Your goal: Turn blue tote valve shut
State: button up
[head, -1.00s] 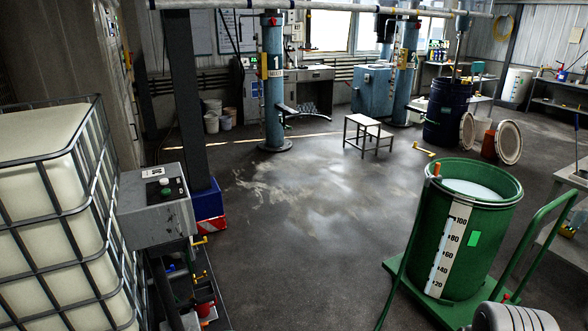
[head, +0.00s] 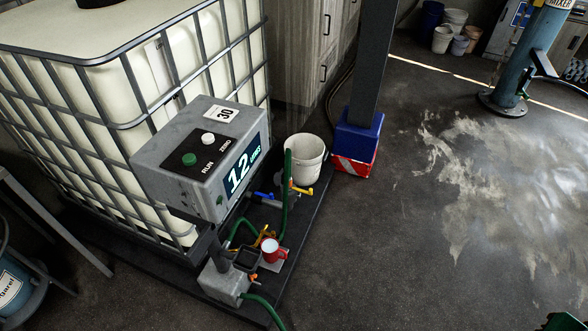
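The white caged tote (head: 150,80) fills the upper left of the head view. A small blue valve handle (head: 264,196) shows low beside the tote, just right of the control box. It is too small to tell whether the valve is open or shut. A yellow handle (head: 301,189) sits to its right, and a yellow-orange handle (head: 262,235) lies nearer the camera. A green hose (head: 285,200) rises to the white bucket (head: 305,158). My gripper is not in view.
The grey control box (head: 203,155) reads 12 litres and stands out in front of the tote. A red mug (head: 271,249) is below it on the dark platform. A post with a blue and red base (head: 356,150) stands behind.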

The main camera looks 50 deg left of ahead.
aim_at(271, 197)
jog(key=u, duration=0.35)
jog(key=i, duration=2.3)
jog(key=u, duration=1.25)
jog(key=i, duration=1)
jog(key=u, duration=1.9)
jog(key=i, duration=0.7)
jog(key=u, duration=0.45)
